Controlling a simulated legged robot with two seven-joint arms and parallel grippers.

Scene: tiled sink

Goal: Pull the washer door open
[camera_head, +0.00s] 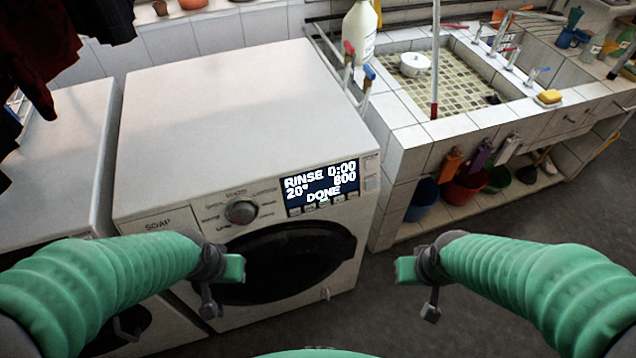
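The white washer (225,110) stands at centre left, with its dark round door (300,258) on the front. The door looks closed, and its lower left part is hidden behind my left gripper. A small light piece (326,293) shows at the door's lower right. My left gripper (222,287) is in front of the door's left side, empty, with its fingers apart; I cannot tell if it touches. My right gripper (417,290) is to the right of the washer over the floor, empty, fingers apart.
The washer's display (321,187) reads "DONE", next to a round knob (240,210). A second white machine (55,170) stands close at left. A tiled sink (450,80) stands at right, with buckets (465,187) on its lower shelf. Dark floor (385,320) is clear in front.

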